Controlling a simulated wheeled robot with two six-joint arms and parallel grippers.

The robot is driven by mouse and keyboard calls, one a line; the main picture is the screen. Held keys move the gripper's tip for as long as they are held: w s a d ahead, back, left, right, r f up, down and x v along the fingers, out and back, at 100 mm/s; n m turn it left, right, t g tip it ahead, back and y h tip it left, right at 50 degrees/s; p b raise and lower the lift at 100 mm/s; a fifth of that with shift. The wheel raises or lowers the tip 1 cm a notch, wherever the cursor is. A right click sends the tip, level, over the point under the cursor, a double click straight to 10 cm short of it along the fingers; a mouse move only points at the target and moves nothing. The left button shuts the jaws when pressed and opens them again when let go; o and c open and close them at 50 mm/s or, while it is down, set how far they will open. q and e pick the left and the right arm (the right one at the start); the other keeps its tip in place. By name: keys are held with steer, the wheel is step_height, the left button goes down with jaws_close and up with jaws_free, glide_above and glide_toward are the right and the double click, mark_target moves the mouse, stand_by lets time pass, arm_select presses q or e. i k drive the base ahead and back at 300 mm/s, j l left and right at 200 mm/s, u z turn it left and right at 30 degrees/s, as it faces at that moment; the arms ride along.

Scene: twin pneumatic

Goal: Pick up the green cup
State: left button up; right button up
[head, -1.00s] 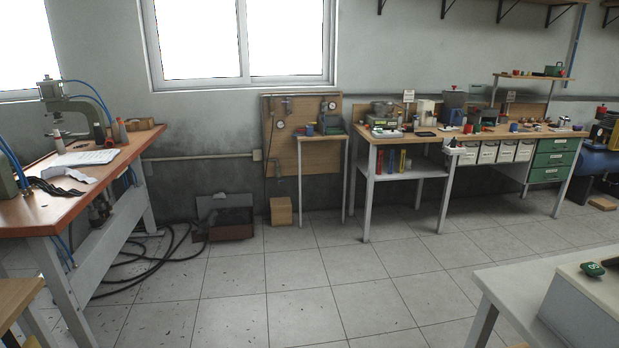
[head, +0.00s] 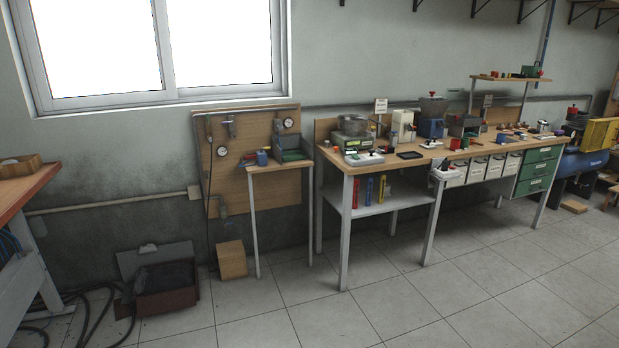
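I cannot make out a green cup for certain in the head view. A long wooden-topped workbench (head: 412,160) along the back wall carries many small items, too small to tell apart. Neither of my grippers is in view.
A red-brown open box (head: 167,300) and a cardboard-coloured block (head: 232,260) lie on the floor near the wall. Black hoses lie at lower left. An orange-topped table (head: 22,190) stands at the left edge. The tiled floor (head: 400,310) before the bench is clear.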

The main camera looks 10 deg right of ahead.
mark_target(466, 141)
steer(key=i+l+z, duration=0.2)
steer(key=i+z, duration=0.2)
steer(key=i, duration=0.25)
steer(key=i+z, duration=0.4)
steer(key=i, duration=0.25)
steer(key=i+j+z, duration=0.35)
steer(key=i, duration=0.3)
steer(key=i+l, duration=0.4)
steer(key=l, duration=0.15)
steer(key=i+l, duration=0.85)
steer(key=l, duration=0.25)
